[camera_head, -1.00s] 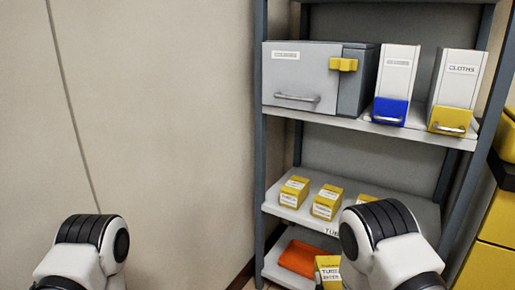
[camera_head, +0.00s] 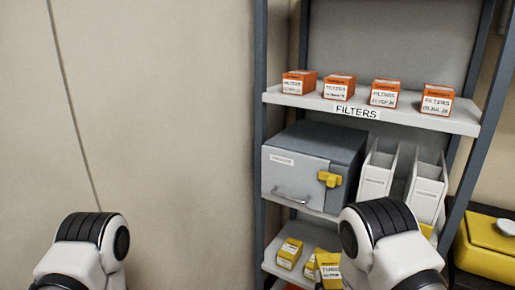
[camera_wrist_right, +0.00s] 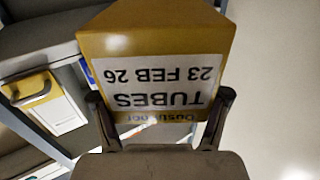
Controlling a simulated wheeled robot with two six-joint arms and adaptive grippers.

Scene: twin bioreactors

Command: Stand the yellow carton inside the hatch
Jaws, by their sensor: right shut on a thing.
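The yellow carton (camera_head: 328,267), with a white TUBES label, shows at the bottom of the head view, partly hidden by my right arm. In the right wrist view my right gripper (camera_wrist_right: 160,100) is shut on the carton (camera_wrist_right: 160,35), one finger on each side of its label. The label reads TUBES, 23 FEB 26, upside down in that picture. Only my left arm's white and black link shows at lower left; its gripper is out of view.
A shelf rack holds orange FILTERS boxes (camera_head: 335,87) on top, a grey cabinet (camera_head: 300,170) with a yellow latch, white holders (camera_head: 378,178) and other yellow cartons (camera_head: 289,252) lower down. A yellow case (camera_head: 490,245) stands at right. The bare wall is at left.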

